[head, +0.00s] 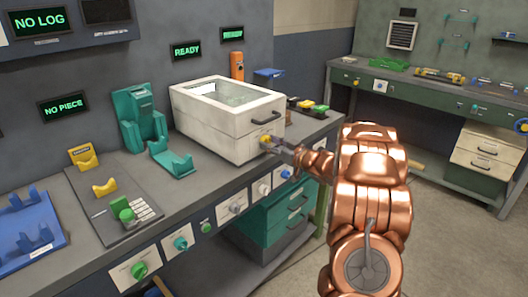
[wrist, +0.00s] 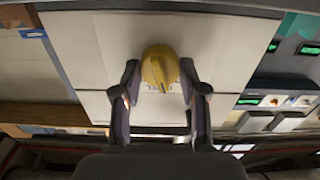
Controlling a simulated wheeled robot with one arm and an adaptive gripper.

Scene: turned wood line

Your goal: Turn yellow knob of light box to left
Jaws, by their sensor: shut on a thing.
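The light box (head: 215,125) is a white case with a glass top and a dark handle, standing on the grey bench. Its yellow knob (head: 265,139) is on the front face, low at the right, mostly hidden by my gripper in the head view. In the wrist view the yellow knob (wrist: 160,68) sits between my two fingers against the white face (wrist: 105,50). My gripper (wrist: 160,92) is shut on the knob, with a finger at each side. It also shows in the head view (head: 274,144) at the box front.
Several knobs (head: 181,243) line the bench's front edge below the box. A teal stand (head: 140,120) and teal cradle (head: 170,159) are left of the box. Floor (head: 440,230) is clear at the right.

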